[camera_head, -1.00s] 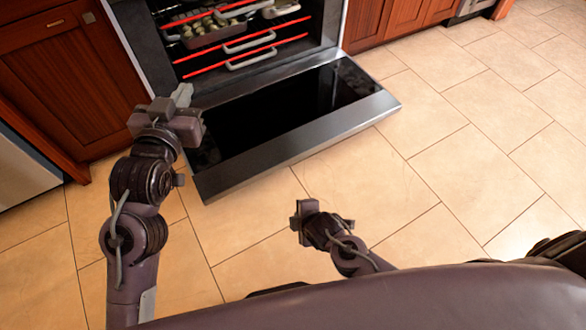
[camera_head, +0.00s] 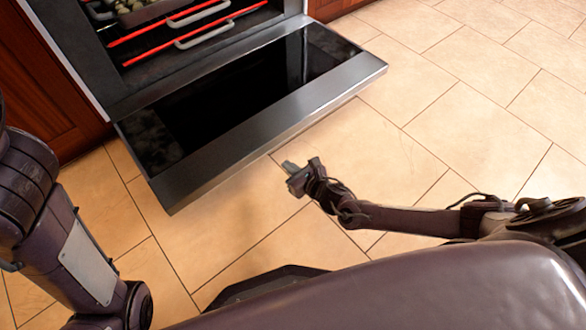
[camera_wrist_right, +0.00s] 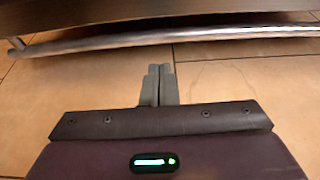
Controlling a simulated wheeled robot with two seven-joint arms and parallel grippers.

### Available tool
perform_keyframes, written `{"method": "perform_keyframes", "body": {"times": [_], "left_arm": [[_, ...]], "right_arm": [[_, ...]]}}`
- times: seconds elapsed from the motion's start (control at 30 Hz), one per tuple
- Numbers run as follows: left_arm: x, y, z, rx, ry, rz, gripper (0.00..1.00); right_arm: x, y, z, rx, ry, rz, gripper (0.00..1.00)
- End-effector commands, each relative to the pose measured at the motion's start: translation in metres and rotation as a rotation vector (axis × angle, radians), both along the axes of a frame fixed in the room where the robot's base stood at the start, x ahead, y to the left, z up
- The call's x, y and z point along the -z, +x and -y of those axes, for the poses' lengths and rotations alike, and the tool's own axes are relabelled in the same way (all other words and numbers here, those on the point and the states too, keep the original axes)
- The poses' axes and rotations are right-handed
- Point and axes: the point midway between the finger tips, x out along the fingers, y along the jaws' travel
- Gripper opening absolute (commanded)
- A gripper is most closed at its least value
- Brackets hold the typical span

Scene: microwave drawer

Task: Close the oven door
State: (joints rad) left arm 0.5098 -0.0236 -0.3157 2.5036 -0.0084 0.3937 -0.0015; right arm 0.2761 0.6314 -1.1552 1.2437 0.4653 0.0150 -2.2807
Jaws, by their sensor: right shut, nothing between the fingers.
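The oven door (camera_head: 250,108) is folded down open, lying about flat above the floor with its dark glass inner side up. Its steel outer edge (camera_head: 275,133) faces me. My right gripper (camera_head: 288,166) is shut and empty, in front of that edge and apart from it. In the right wrist view, its fingers (camera_wrist_right: 159,84) are together and point toward the door's underside and a long metal bar (camera_wrist_right: 170,40). My left arm shows at the left edge of the head view, but its gripper is out of the picture.
The oven cavity (camera_head: 190,45) shows racks with red front edges and a tray of food (camera_head: 140,12). Wooden cabinets (camera_head: 45,90) flank the oven. The tiled floor (camera_head: 440,110) to the right is clear.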

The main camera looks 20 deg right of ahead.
Motion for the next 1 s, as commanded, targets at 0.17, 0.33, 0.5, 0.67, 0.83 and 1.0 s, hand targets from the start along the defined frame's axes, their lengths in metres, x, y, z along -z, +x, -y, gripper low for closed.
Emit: {"method": "perform_keyframes", "body": {"times": [0.17, 0.33, 0.5, 0.67, 0.83, 1.0], "left_arm": [[0.019, -0.011, -0.009, -0.016, -0.026, 0.024, 0.00], [0.028, -0.009, -0.008, -0.016, -0.024, 0.020, 0.00], [0.032, -0.010, -0.008, -0.016, -0.024, 0.020, 0.00], [0.034, -0.010, -0.008, -0.015, -0.024, 0.020, 0.00], [0.033, -0.010, -0.008, -0.015, -0.024, 0.020, 0.00], [0.033, -0.010, -0.008, -0.015, -0.024, 0.020, 0.00]], "right_arm": [[0.022, 0.038, -0.014, 0.003, 0.002, 0.002, 0.00], [0.010, 0.053, -0.018, 0.001, 0.002, 0.001, 0.00], [-0.009, 0.053, -0.018, 0.002, 0.002, -0.001, 0.00], [-0.018, 0.053, -0.019, 0.002, 0.002, -0.002, 0.00], [-0.019, 0.052, -0.019, 0.002, 0.002, -0.002, 0.00], [-0.019, 0.052, -0.019, 0.002, 0.003, -0.002, 0.00]]}}
